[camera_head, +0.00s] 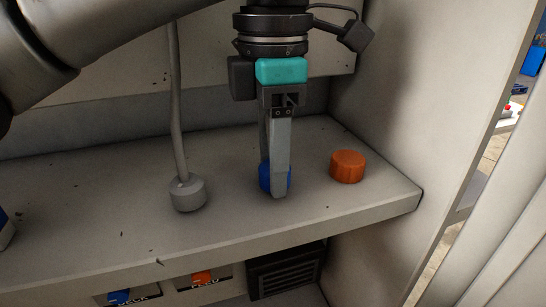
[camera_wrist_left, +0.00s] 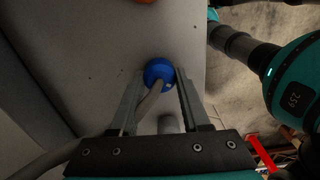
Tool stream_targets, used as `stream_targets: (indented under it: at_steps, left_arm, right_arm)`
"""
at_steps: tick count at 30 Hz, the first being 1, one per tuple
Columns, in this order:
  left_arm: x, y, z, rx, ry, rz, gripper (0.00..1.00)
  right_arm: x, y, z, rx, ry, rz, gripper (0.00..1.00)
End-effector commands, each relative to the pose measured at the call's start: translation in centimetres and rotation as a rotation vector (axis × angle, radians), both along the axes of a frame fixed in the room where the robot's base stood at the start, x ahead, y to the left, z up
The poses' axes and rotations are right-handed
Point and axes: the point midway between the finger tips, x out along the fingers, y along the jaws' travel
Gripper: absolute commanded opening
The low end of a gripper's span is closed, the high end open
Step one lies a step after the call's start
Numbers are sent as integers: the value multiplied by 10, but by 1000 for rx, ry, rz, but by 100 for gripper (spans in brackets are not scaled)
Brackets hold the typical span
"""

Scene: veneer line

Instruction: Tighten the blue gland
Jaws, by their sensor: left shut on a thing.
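The blue gland (camera_head: 265,177) sits on the grey shelf (camera_head: 110,215), mostly hidden behind a finger of my left gripper (camera_head: 277,185) in the head view. My left gripper points down from above and is shut on the gland. In the left wrist view the round blue gland (camera_wrist_left: 158,70) lies between the two fingertips (camera_wrist_left: 159,74). A grey cable (camera_wrist_left: 149,102) shows at the gland and runs toward the lower left there. Whether the gland is fully seated cannot be told. My right gripper is not in view.
A grey gland (camera_head: 187,194) with an upright cable (camera_head: 174,100) stands left of the gripper. An orange cap (camera_head: 348,167) sits to the right, near the side wall (camera_head: 420,90). Below the shelf edge are small labelled plates (camera_head: 134,293) and a dark vent (camera_head: 285,271).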

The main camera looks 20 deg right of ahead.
Motion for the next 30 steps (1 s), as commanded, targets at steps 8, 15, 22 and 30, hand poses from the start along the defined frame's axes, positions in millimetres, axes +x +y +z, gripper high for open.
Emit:
stream_targets:
  at_steps: [8, 15, 22, 30]
  left_arm:
    - [0, 0, 2, -4, -2, -35, 0]
    - [0, 0, 2, -4, -3, -37, 0]
    - [0, 0, 2, -4, -2, -36, 62]
    - [0, 0, 1, -2, -1, -35, 76]
  right_arm:
    - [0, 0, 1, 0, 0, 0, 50]
    - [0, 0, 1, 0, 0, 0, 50]
    - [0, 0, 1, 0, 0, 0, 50]
    - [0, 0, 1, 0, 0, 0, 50]
